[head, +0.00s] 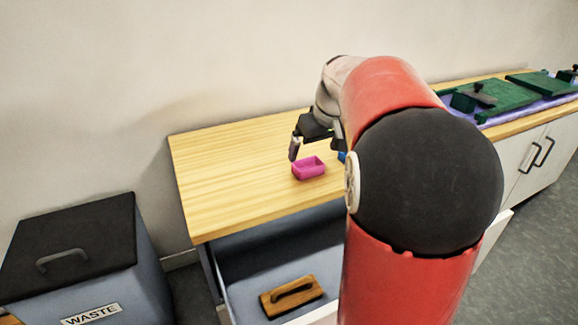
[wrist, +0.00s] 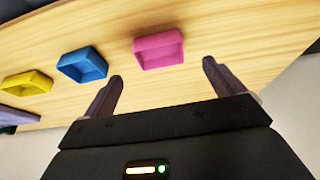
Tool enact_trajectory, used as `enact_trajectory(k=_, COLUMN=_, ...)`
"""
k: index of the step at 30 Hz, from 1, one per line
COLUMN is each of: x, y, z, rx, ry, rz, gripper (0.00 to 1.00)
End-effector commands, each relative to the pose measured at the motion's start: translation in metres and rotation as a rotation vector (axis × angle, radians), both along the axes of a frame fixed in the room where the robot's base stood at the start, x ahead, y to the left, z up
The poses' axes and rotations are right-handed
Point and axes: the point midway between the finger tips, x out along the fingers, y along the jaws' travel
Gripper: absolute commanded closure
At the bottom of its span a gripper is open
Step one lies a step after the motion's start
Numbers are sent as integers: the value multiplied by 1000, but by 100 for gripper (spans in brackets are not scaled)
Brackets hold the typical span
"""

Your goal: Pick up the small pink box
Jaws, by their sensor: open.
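The small pink box (head: 309,168) is an open-topped tray shape on the light wooden tabletop (head: 225,175) in the head view. In the wrist view the pink box (wrist: 158,50) lies beyond my fingertips, in line with the gap between them. My gripper (wrist: 162,70) is open and empty, with its two fingers apart. In the head view my gripper (head: 293,148) hangs over the table just behind and to the left of the pink box. My arm hides part of the table to the right.
A blue box (wrist: 82,65) and a yellow box (wrist: 27,83) sit left of the pink one in the wrist view. Below the tabletop, an open drawer holds a wooden block with a handle (head: 291,297). A waste bin (head: 70,250) stands at left. Green objects (head: 490,97) lie at right.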

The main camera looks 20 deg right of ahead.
Motion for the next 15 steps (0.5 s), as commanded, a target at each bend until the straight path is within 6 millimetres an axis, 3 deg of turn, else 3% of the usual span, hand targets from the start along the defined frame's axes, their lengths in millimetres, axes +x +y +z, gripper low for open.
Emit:
enact_trajectory(k=10, x=18, y=3, z=-45, rx=2, ry=5, rz=0, gripper=6)
enact_trajectory(k=15, x=24, y=3, z=-57, rx=1, ry=2, rz=0, gripper=6)
